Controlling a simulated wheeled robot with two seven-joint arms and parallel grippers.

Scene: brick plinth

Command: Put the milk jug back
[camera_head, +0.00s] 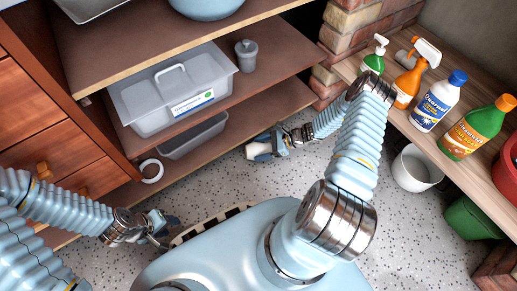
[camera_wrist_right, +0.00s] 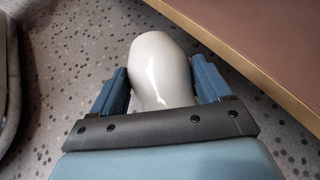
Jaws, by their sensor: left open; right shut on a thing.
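The white, smooth, rounded milk jug (camera_head: 258,149) is in my right gripper (camera_head: 279,144), low in front of the shelf unit. In the right wrist view the jug (camera_wrist_right: 161,68) lies between the two blue fingers of my right gripper (camera_wrist_right: 161,88), which is shut on it. Only its rounded side shows; its spout and handle cannot be made out. My left gripper (camera_head: 168,228) is open and empty above the floor at the lower left, well apart from the jug.
The shelf unit (camera_head: 285,62) holds a grey lidded box (camera_head: 140,112), a grey lidded cup (camera_head: 246,55) and a low grey bin (camera_head: 195,136). A white ring (camera_head: 151,171) is by the drawers. Several bottles stand on the right-hand wooden shelf (camera_head: 398,118). A white bucket (camera_head: 416,170) is below.

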